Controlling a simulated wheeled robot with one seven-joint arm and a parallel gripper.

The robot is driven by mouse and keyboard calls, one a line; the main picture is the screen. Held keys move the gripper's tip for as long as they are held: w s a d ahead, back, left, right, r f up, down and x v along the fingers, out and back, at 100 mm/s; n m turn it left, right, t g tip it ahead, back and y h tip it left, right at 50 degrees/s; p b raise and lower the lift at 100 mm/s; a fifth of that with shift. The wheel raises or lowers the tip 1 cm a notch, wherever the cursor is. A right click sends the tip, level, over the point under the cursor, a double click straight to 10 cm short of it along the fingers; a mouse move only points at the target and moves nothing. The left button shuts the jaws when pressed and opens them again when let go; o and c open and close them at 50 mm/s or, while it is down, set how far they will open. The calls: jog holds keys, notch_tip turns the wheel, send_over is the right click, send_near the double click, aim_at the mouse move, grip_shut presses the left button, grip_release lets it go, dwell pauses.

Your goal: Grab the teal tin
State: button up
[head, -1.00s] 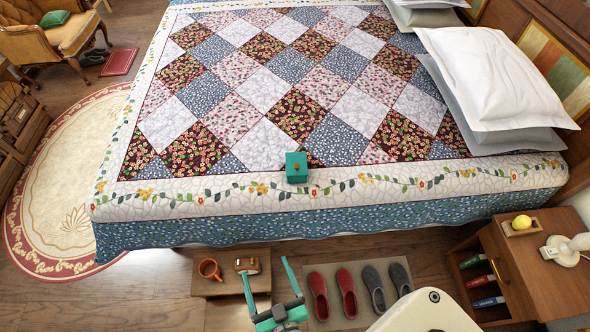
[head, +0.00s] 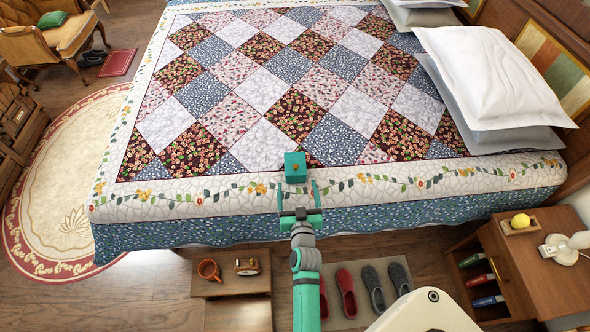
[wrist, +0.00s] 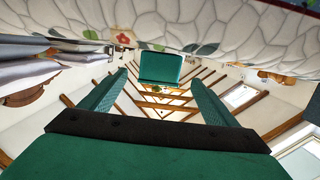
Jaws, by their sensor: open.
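The teal tin (head: 295,167) is a small box with a small knob on its front. It sits on the near edge of the patchwork bed (head: 340,187). My gripper (head: 297,188) is at the bed's near edge, just short of the tin, with its two fingers open and apart. In the wrist view the tin (wrist: 160,68) shows ahead, between the open fingers (wrist: 158,100) and beyond their tips. Nothing is between the fingers.
A low wooden bench (head: 232,284) with an orange mug (head: 208,269) and a small clock (head: 247,266) stands below the bed. Red and grey slippers (head: 373,289) lie on a mat. A nightstand (head: 538,265) is at the right, and pillows (head: 490,85) lie on the bed.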

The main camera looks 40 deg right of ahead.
jog(key=shift+x, duration=5.05)
jog(key=shift+r, duration=0.1)
jog(key=c, duration=1.7)
jog(key=shift+o, duration=0.2)
jog(key=shift+r, duration=0.15)
